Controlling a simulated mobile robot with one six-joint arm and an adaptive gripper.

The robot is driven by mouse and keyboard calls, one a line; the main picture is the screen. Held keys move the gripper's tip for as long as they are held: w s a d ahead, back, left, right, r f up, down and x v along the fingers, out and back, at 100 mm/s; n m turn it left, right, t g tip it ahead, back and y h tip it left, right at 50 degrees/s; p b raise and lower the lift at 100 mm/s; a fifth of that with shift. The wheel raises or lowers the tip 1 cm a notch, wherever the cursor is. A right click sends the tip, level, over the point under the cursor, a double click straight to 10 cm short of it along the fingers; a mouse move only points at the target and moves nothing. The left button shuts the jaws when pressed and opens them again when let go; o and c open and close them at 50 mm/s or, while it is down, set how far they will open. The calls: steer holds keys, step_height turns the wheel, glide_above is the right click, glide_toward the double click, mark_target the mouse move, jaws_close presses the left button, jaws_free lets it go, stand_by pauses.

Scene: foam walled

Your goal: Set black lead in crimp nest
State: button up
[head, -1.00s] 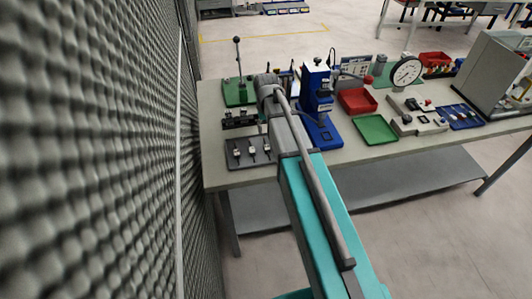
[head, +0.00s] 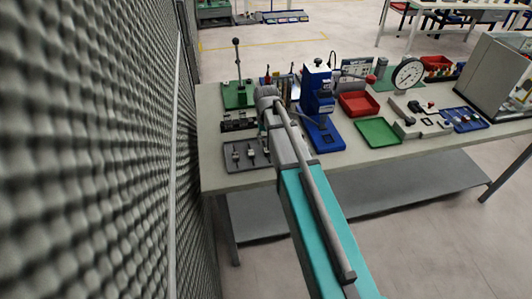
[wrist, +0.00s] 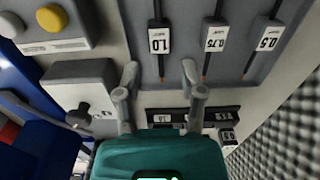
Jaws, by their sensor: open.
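My gripper (wrist: 160,72) is open and empty in the wrist view, its two fingers apart over the front edge of a grey tray (wrist: 185,70). Several dark leads with coppery tips lie in the tray, with white tags reading 1.0 (wrist: 159,41), 0.75 (wrist: 215,39) and 0.5 (wrist: 268,38). The 1.0 lead lies between the finger lines, beyond the tips. I cannot tell which lead is the black one. A dark block with small number labels (wrist: 220,117), possibly the crimp nest, lies beside the tray. In the head view my arm hides the tray's right side.
In the head view, a green lever press (head: 238,92) stands at the back left and a blue press (head: 319,100) right of my arm. Red (head: 358,104) and green (head: 378,132) trays lie further right. A textured foam wall (head: 90,150) rises close on the left.

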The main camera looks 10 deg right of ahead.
mark_target(266, 149)
steer(key=shift+f+b, duration=2.6)
steer(key=shift+f, duration=0.05)
jaws_close()
steer(key=shift+r, duration=0.2)
step_height(266, 149, up, 3)
steer(key=p, duration=0.3)
steer(key=s+d+r+p, duration=0.2)
steer(key=s+r+p, duration=0.3)
steer(key=s, duration=0.1)
steer(key=s+d+r+p, duration=0.2)
steer(key=s+r+p, duration=0.2)
steer(key=s, duration=0.3)
steer(key=shift+s+d+r+p, duration=0.25)
steer(key=shift+r+p, duration=0.1)
steer(key=shift+p, duration=0.2)
